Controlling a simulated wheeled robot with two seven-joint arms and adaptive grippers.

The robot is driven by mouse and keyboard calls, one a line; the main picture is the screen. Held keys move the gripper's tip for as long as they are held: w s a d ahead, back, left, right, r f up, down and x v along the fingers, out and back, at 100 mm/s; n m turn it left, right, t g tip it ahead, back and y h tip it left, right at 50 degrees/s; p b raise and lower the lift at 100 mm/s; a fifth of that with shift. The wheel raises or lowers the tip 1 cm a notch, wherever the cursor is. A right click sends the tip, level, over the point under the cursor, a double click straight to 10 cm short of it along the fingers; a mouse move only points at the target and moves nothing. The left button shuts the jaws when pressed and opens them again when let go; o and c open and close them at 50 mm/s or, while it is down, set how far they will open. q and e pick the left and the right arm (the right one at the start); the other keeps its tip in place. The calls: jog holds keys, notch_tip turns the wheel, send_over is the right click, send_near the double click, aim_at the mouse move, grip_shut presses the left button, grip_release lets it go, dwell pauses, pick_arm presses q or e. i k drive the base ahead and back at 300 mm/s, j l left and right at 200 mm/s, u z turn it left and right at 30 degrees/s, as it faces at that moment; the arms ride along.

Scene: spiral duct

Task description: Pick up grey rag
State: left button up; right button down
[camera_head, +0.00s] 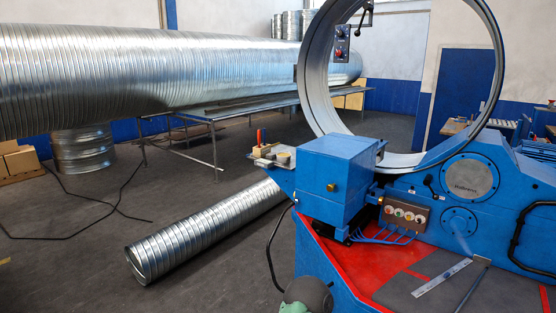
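I cannot make out a grey rag with certainty. Neither of my grippers shows in the head view.
The blue machine (335,172) with its large metal ring (487,97) fills the right. A short spiral duct (205,235) lies on the floor, with a black cable (75,200) to its left. A huge duct (150,68) rests on a rack (215,118) behind. Floor at front left is mostly free.

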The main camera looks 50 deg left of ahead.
aim_at(271, 155)
jog(key=u, duration=0.95)
jog(key=k+u, duration=0.1)
jog(key=k, duration=0.55)
jog(key=i+j+u, duration=0.1)
jog(key=u, duration=0.3)
jog(key=i+u, duration=0.2)
jog(key=u, duration=0.2)
jog(key=i+u, duration=0.2)
jog(key=u, duration=0.25)
jog(key=i+l, duration=0.15)
jog(key=i, duration=0.65)
jog(key=i+l, duration=0.15)
jog(key=i, duration=0.65)
jog(key=i+l, duration=0.15)
jog(key=i, duration=1.75)
jog(key=i+z, duration=0.15)
jog(key=i, duration=0.95)
jog(key=i+z, duration=0.1)
jog(key=z, duration=0.85)
jog(key=i+j+z, duration=0.1)
jog(key=z, duration=0.4)
jog(key=j+z, duration=0.15)
jog(key=z, duration=0.3)
